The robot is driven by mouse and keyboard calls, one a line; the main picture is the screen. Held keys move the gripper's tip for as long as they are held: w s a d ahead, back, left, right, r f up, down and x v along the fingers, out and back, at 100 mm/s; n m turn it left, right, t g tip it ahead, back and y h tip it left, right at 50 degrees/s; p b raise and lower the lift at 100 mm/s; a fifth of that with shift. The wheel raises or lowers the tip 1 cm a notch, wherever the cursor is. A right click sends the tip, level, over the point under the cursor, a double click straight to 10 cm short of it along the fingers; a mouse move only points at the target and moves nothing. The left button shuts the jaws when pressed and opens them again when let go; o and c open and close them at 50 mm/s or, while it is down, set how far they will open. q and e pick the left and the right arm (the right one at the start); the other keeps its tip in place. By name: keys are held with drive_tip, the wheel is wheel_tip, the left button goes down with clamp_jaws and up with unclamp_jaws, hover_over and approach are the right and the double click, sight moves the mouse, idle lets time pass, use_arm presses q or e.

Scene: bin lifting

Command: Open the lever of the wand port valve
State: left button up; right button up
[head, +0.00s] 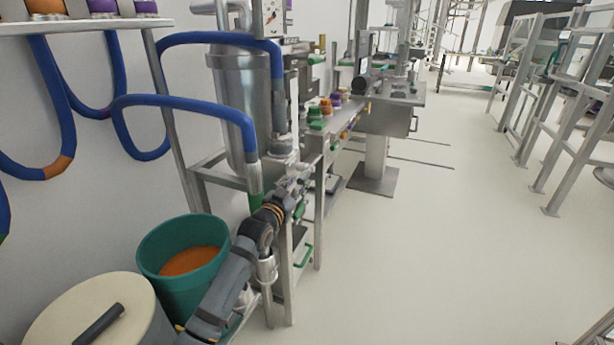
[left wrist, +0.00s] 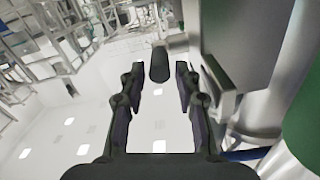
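My left gripper (head: 292,188) reaches the metal frame just right of the steel tank, near the green-ended lower tip of a blue hose (head: 254,178). In the left wrist view the gripper (left wrist: 159,72) is open, its two dark fingers apart. A dark rounded bar (left wrist: 159,63), possibly the valve lever, shows between or just beyond the fingertips, with clear gaps on both sides. I cannot tell its depth. The wand port valve is not clearly distinguishable in the head view, where my arm covers part of that area. My right gripper is not in view.
A steel tank (head: 243,95) stands behind the arm. A teal bin (head: 160,245) with orange contents and a cream lidded drum (head: 85,325) stand at lower left. A green handle (head: 303,257) sits low on the frame. The floor (head: 430,240) to the right is clear.

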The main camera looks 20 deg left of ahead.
sight(307, 174)
use_arm(q)
drive_tip(key=w+b, duration=0.1)
drive_tip(key=w, duration=0.5)
drive_tip(key=shift+w+d+f, duration=0.1)
drive_tip(key=shift+w, duration=0.5)
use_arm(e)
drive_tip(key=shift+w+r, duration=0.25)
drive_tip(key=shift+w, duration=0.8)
use_arm(q)
clamp_jaws()
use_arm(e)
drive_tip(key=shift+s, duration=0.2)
